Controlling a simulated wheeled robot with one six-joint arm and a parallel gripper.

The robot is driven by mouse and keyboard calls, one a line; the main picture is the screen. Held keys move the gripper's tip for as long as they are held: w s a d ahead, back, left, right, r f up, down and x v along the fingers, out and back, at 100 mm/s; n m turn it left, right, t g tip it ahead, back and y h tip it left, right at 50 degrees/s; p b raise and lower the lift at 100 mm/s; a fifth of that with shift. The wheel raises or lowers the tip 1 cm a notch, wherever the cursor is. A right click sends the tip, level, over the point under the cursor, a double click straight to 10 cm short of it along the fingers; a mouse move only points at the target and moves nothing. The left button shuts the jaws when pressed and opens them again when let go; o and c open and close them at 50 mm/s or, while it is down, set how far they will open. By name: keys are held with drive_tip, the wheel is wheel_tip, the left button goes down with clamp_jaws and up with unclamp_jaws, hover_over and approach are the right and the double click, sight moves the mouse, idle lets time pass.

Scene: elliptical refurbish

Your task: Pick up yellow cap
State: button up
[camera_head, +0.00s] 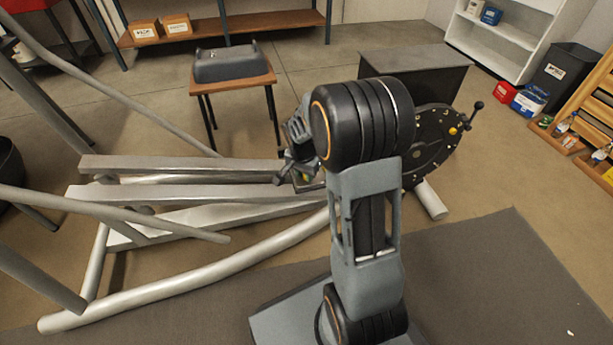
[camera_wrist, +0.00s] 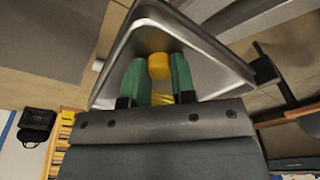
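In the wrist view, the yellow cap (camera_wrist: 159,66) is between the two green fingertips of my gripper (camera_wrist: 158,77). It fills most of the gap, with a fingertip close on each side. I cannot tell whether both fingers press on it. Grey metal (camera_wrist: 205,70) with a raised rim lies around and behind the cap. A smaller yellow patch (camera_wrist: 162,97) shows nearer the gripper body; I cannot tell if it is a reflection. In the head view, my gripper (camera_head: 298,177) is partly hidden behind my arm, beside the elliptical machine (camera_head: 200,193).
The machine's black disc (camera_head: 430,145) with its crank stands right of my arm. A stool (camera_head: 234,83) holding a grey cover (camera_head: 232,63) stands behind. A dark bench (camera_head: 415,62) is at the back. The floor at the front right is mostly clear.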

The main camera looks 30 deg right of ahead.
clamp_jaws()
